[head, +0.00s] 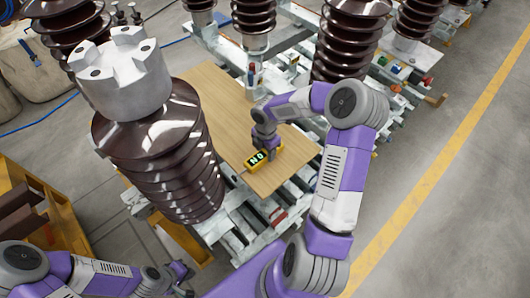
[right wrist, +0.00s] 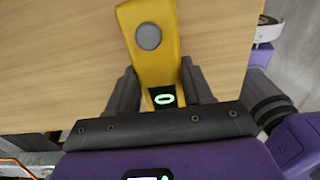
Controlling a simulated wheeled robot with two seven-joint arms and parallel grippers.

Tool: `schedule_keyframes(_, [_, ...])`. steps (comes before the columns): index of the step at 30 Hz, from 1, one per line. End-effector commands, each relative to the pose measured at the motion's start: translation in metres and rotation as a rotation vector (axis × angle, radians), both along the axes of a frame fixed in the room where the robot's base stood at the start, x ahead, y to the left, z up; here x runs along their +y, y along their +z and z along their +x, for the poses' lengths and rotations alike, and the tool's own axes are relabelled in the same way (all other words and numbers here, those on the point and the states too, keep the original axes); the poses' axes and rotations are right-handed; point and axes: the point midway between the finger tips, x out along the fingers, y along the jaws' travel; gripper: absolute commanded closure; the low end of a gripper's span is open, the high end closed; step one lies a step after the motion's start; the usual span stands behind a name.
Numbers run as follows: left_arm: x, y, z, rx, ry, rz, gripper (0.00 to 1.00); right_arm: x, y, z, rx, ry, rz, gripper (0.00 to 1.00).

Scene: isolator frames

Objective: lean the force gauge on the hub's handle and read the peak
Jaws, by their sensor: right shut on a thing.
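The yellow force gauge (head: 257,158) is in my right gripper (head: 268,151), low over the wooden board; I cannot tell whether it touches the board. Its thin tip points left, towards the brown insulator, with no contact to be made out. In the right wrist view the gauge (right wrist: 148,50) is between both fingers of my right gripper (right wrist: 160,85), and its lit display shows a 0. In the head view the display shows an N and a 0. My left gripper (head: 184,279) is at the bottom left, away from the gauge. I cannot make out the hub's handle.
A ribbed brown insulator (head: 160,150) with a notched grey top (head: 120,75) stands left of the wooden board (head: 215,95). More insulators stand behind on pale metal frames. A yellow crate (head: 45,205) is at the left. The grey floor at right is open, with a yellow line.

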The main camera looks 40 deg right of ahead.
Motion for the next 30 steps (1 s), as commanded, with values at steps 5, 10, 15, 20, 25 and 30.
schedule_keyframes(5, [0.0, 0.013, 0.0, 0.0, 0.0, 0.0, 1.0, 0.0, 0.031, 0.002, -0.007, 0.0, -0.003, 1.0])
schedule_keyframes(10, [0.0, 0.026, 0.0, 0.0, 0.0, 0.0, 1.0, 0.0, 0.066, 0.002, -0.006, 0.0, -0.003, 1.0])
schedule_keyframes(15, [0.0, 0.035, 0.0, 0.0, 0.0, 0.0, 1.0, 0.0, 0.09, 0.002, -0.004, 0.001, -0.003, 1.0])
schedule_keyframes(20, [0.0, 0.05, 0.0, 0.0, 0.0, 0.0, 1.0, 0.004, 0.112, 0.009, -0.006, 0.001, 0.003, 1.0])
schedule_keyframes(25, [0.0, 0.083, 0.0, 0.0, 0.0, 0.0, 1.0, 0.014, 0.142, 0.027, -0.007, -0.002, 0.015, 1.0])
schedule_keyframes(30, [0.0, 0.119, 0.0, 0.0, 0.0, 0.0, 1.0, 0.027, 0.175, 0.049, -0.008, -0.007, 0.023, 1.0])
